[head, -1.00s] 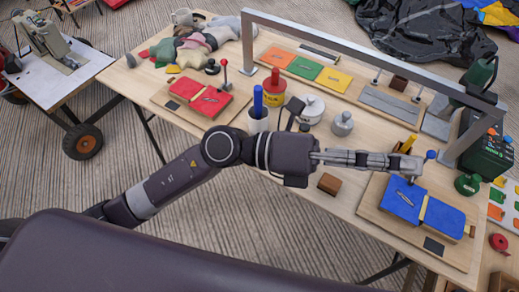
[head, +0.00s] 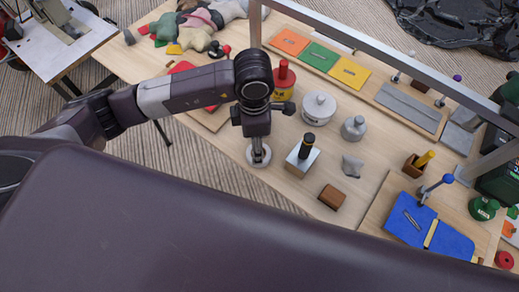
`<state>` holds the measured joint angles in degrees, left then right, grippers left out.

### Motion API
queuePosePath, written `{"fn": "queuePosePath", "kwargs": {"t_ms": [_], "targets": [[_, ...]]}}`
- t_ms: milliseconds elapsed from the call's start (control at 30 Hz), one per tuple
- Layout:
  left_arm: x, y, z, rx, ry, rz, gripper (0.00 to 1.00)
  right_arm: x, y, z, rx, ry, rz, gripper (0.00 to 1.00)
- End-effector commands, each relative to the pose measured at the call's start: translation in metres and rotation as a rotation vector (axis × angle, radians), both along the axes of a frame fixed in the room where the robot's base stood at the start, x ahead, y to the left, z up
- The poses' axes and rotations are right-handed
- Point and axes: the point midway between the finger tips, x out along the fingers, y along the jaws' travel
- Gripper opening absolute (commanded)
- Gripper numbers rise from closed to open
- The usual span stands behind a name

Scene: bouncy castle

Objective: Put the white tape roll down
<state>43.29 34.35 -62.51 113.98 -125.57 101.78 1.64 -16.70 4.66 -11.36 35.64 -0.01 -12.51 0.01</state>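A white disc-like ring, which looks like the white tape roll (head: 262,163), shows at the fingertips of my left gripper (head: 258,154). The gripper points down over the wooden table, left of the metal block with the black handle. Its fingers look close together over the middle of the ring. I cannot tell whether they grip it, or whether the ring rests on the table or hangs just above it. My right gripper is not in view.
The metal block (head: 301,161) and a brown block (head: 332,196) stand right of my gripper. A white lidded pot (head: 318,107) and a red-lidded can (head: 284,80) stand behind. A blue hinged board (head: 430,228) lies right. A grey metal frame (head: 380,55) spans the back.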

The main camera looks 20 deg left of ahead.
Motion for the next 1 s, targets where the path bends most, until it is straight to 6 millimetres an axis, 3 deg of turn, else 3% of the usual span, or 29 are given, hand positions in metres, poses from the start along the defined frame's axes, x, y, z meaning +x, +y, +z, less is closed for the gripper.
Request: {"fn": "queuePosePath", "kwargs": {"t_ms": [100, 200, 400, 500, 633, 1000], "targets": [[-0.001, -0.001, -0.012, 0.000, 0.003, 0.002, 0.57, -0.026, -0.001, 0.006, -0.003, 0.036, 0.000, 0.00], [-0.002, -0.002, -0.028, -0.001, 0.005, 0.001, 0.57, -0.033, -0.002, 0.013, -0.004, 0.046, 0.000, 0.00], [0.000, -0.002, -0.051, -0.002, 0.001, 0.000, 0.57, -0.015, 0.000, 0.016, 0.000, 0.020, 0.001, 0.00], [0.000, -0.003, -0.054, -0.003, 0.000, -0.001, 0.57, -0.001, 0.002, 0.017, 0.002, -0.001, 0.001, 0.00], [0.000, -0.003, -0.054, -0.004, -0.001, -0.001, 0.57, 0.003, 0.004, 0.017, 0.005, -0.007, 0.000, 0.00], [0.000, -0.003, -0.053, -0.004, -0.001, -0.001, 0.18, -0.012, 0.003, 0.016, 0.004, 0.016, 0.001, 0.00]]}}
